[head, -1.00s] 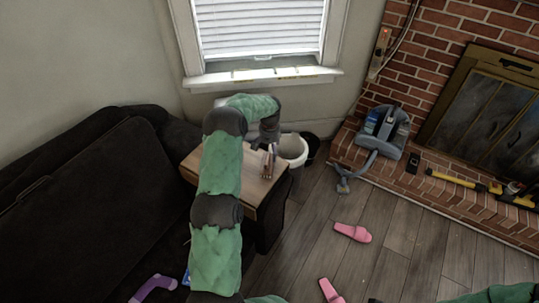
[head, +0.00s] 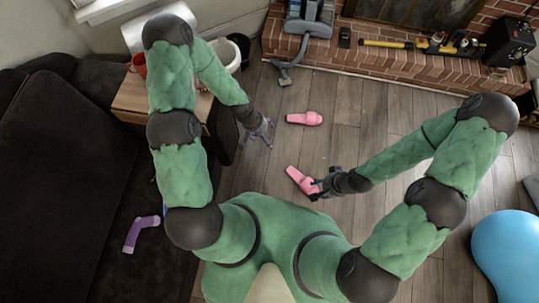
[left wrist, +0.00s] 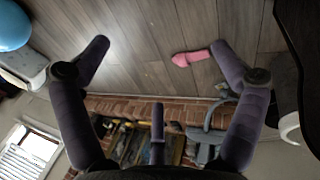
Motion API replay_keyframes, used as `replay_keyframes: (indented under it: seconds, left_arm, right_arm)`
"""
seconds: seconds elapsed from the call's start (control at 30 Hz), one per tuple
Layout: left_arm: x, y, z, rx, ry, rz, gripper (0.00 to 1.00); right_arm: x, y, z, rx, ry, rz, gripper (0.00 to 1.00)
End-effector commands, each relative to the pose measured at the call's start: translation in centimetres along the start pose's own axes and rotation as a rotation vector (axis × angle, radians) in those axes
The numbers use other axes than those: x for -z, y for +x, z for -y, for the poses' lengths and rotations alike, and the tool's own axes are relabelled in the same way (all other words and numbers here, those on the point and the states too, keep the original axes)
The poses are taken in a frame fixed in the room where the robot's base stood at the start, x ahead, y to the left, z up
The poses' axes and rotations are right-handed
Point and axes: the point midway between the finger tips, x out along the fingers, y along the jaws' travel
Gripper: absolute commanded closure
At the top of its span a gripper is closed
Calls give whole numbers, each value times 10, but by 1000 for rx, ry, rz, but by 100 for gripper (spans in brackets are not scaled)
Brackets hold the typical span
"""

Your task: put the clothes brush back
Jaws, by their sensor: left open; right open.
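I cannot make out a clothes brush in either view now. My left gripper (head: 262,132) is open and empty above the floor, to the right of the small wooden table (head: 130,98). Its spread fingers also show in the left wrist view (left wrist: 157,60), with nothing between them. My right gripper (head: 318,188) is open, low beside a pink slipper (head: 300,181); I cannot tell whether it touches it. My left arm hides much of the table top.
A red mug (head: 138,65) stands on the table. Another pink slipper (head: 304,118) lies on the floor. A vacuum (head: 308,17) and yellow level (head: 388,44) are on the brick hearth. A blue ball (head: 512,255) is at right.

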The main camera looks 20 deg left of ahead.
Motion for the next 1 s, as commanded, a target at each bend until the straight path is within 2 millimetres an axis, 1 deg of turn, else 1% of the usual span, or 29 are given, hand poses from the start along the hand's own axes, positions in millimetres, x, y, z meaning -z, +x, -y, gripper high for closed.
replay_keyframes:
  seconds: [0.03,0.07,0.1,0.2,0.3,0.4,0.47,1.0]
  left_arm:
    - [-33,6,-10,-9,10,17,5]
    - [-49,8,-14,-13,13,20,5]
    - [-69,10,-19,-16,16,23,5]
    - [-110,9,-26,-17,25,27,5]
    - [-136,6,-29,-13,31,29,5]
    - [-148,4,-30,-10,35,27,5]
    - [-150,4,-30,-9,36,28,5]
    - [-150,4,-29,-9,35,27,5]
  right_arm:
    - [0,0,0,0,0,0,57]
    - [0,0,0,0,0,0,57]
    - [0,0,0,0,0,0,57]
    - [0,0,0,0,0,0,57]
    - [0,0,0,0,0,0,57]
    - [0,0,0,0,0,0,57]
    - [0,0,0,0,0,0,57]
    - [0,0,0,0,0,0,57]
